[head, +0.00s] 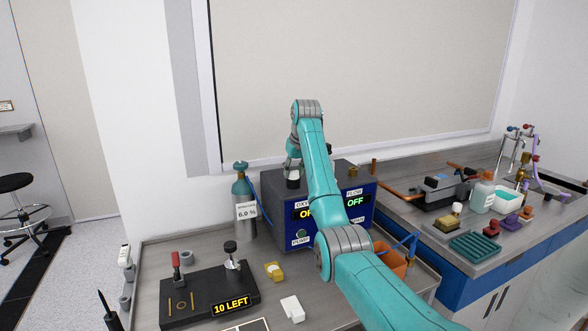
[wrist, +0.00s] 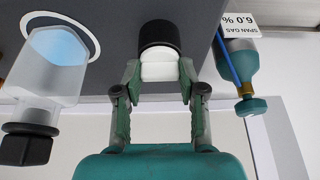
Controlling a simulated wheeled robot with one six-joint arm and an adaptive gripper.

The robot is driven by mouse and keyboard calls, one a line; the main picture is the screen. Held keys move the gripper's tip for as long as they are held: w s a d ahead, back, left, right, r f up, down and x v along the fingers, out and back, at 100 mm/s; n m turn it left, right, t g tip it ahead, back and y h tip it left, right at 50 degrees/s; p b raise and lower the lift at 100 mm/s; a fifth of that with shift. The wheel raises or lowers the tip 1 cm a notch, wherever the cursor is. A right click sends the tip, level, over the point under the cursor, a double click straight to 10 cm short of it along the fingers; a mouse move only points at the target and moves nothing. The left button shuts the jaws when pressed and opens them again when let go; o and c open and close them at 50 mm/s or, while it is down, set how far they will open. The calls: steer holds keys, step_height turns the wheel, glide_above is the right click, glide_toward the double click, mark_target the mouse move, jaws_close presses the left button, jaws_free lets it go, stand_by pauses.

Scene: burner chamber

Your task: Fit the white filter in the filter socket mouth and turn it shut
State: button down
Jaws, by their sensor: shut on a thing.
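My gripper (wrist: 159,80) is shut on the white filter (wrist: 158,66), with a finger on each side of it. The filter's far end meets a black round part (wrist: 159,34), which looks like the filter socket mouth. I cannot tell whether the filter is inside it or only against it. In the head view my gripper (head: 292,163) points down over the left part of the dark analyser box (head: 335,178), and the black part (head: 292,184) shows just below it. The filter is too small to make out clearly there.
A clear bowl with blue inside and a black knob (wrist: 27,146) stands beside my gripper in the wrist view. A teal span gas cylinder (head: 241,188) stands left of the box. A black fixture reading "10 LEFT" (head: 205,297) and a white block (head: 292,308) lie in front.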

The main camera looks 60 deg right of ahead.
steer(key=c, duration=0.6)
jaws_free()
steer(key=shift+r, duration=0.1)
steer(key=v, duration=0.7)
steer(key=shift+r, duration=0.1)
